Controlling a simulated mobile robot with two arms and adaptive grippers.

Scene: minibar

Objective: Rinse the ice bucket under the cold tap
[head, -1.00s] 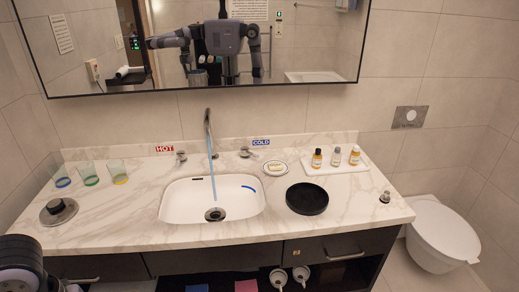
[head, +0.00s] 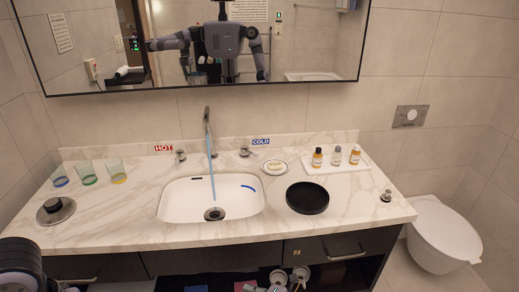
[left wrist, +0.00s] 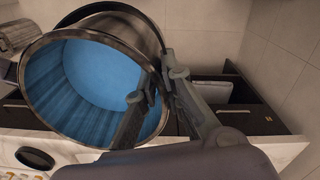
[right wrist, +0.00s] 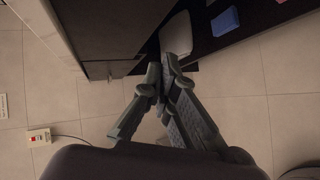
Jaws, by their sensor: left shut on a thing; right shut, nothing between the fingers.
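The ice bucket (left wrist: 38,48) shows in the left wrist view, dark outside and blue inside, its open mouth facing the camera. My left gripper (left wrist: 158,88) is shut on its rim, one finger inside and one outside. A thin blue stream runs from the tap (head: 207,115) into the white sink (head: 180,203), down to the drain. The cold handle (head: 245,152) stands right of the tap, by the COLD label (head: 261,142). My right gripper (right wrist: 165,75) is shut and empty, low beside the dark cabinet.
A black round tray (head: 307,198) and a soap dish (head: 275,167) lie right of the sink. Several bottles stand on a white tray (head: 374,167). Glasses (head: 88,173) and a dark-knobbed disc (head: 56,210) are at left. The counter front beside the sink is clear.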

